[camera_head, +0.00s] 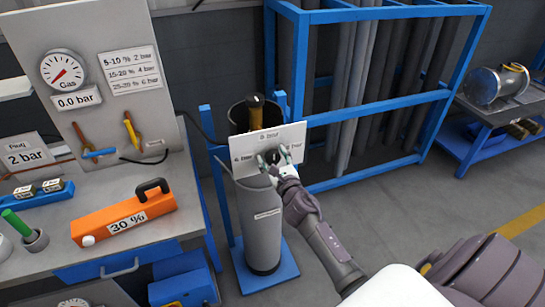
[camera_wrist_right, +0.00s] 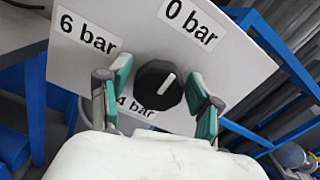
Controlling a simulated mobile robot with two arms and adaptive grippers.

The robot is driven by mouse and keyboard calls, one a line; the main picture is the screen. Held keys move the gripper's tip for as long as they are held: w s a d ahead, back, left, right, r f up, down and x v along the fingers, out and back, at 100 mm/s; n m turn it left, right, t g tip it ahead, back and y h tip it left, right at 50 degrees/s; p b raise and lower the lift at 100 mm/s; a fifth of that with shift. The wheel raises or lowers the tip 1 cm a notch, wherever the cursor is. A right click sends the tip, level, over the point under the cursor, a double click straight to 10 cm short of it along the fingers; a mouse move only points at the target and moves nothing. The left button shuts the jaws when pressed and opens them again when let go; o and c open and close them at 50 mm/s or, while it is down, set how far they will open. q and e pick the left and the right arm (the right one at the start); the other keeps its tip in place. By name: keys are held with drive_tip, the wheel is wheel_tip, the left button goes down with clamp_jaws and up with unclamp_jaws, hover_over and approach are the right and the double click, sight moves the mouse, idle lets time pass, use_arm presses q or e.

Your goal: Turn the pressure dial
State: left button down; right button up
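The pressure dial (camera_wrist_right: 159,84) is a round black knob with a white mark on a white panel (camera_head: 293,136). The panel carries the labels 0 bar, 4 bar and 6 bar. In the right wrist view the mark points up and right, toward 0 bar (camera_wrist_right: 190,22). My right gripper (camera_wrist_right: 163,92) is open, its green-padded fingers on either side of the dial with visible gaps. In the head view the right gripper (camera_head: 274,158) is in front of the panel and partly covers the dial. My left gripper is not in view.
The panel is fixed at a grey cylinder (camera_head: 263,225) on a blue stand. A Gas gauge (camera_head: 63,69) reads 0.0 bar on a board at the left. An orange case (camera_head: 124,214) marked 30 % lies on the workbench. A blue rack (camera_head: 390,100) with grey tubes stands behind.

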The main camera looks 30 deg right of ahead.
drive_tip(key=c, duration=0.8)
